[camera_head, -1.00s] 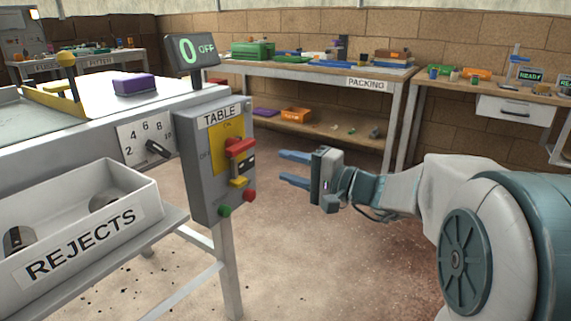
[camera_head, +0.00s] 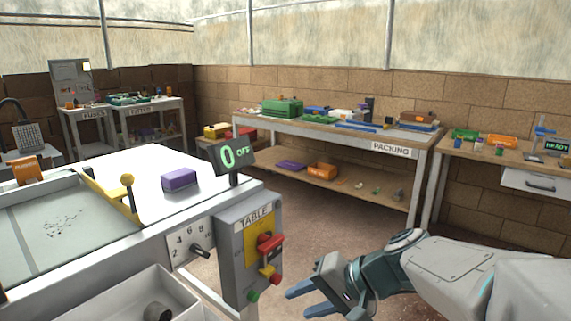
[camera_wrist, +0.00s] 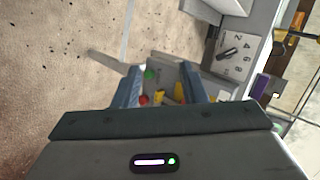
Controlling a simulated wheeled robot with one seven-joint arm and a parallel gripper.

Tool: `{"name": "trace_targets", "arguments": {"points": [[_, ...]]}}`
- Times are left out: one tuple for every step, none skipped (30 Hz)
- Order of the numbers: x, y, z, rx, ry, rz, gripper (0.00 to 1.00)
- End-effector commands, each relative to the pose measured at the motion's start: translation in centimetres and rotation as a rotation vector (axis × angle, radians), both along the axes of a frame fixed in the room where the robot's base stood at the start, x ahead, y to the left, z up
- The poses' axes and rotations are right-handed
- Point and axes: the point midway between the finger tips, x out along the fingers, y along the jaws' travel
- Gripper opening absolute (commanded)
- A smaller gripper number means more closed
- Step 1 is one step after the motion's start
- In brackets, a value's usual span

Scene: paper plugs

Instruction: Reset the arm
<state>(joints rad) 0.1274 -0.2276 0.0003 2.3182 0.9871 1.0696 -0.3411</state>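My gripper (camera_head: 303,300) is at the lower middle of the head view, right of and lower than the TABLE control box (camera_head: 236,262). Its two blue fingers are apart with nothing between them. In the wrist view my gripper (camera_wrist: 160,90) also shows its fingers spread, pointing towards the control box, which is partly hidden behind them. My arm reaches in from the right, bent at the wrist. The box carries a red switch handle (camera_head: 269,243), a yellow lever, a red button and a green button (camera_head: 254,295).
The machine table with a purple block (camera_head: 180,180) and a dial (camera_head: 197,248) stands at left, a white bin (camera_head: 190,295) below. The PACKING bench (camera_head: 330,132) is behind, another bench (camera_head: 500,155) at right. Floor between control box and benches is clear.

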Motion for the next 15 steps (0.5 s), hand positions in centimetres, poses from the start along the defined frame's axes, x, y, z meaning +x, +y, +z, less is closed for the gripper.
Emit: {"name": "trace_targets", "arguments": {"points": [[-0.9, -0.3, 2.1, -0.048, 0.006, 0.015, 0.38], [-1.4, -0.5, 2.5, -0.078, 0.012, 0.024, 0.38], [-2.1, -0.8, 3.0, -0.12, 0.019, 0.035, 0.38], [-2.5, -1.1, 3.4, -0.15, 0.024, 0.042, 0.38], [-3.0, -1.4, 3.8, -0.181, 0.028, 0.049, 0.38], [-3.6, -1.9, 4.3, -0.224, 0.031, 0.059, 0.38], [-4.0, -2.2, 4.7, -0.255, 0.034, 0.066, 0.38], [-4.4, -2.6, 5.2, -0.285, 0.035, 0.073, 0.38], [-4.9, -3.1, 5.8, -0.327, 0.037, 0.081, 0.38], [-5.3, -3.5, 6.3, -0.359, 0.036, 0.087, 0.38], [-5.7, -3.9, 6.8, -0.39, 0.037, 0.092, 0.38], [-6.1, -4.4, 7.5, -0.43, 0.035, 0.101, 0.38], [-6.4, -4.9, 8.0, -0.462, 0.034, 0.105, 0.38], [-6.7, -5.3, 8.6, -0.494, 0.031, 0.111, 0.38], [-7.1, -5.9, 9.3, -0.534, 0.027, 0.117, 0.38]]}}
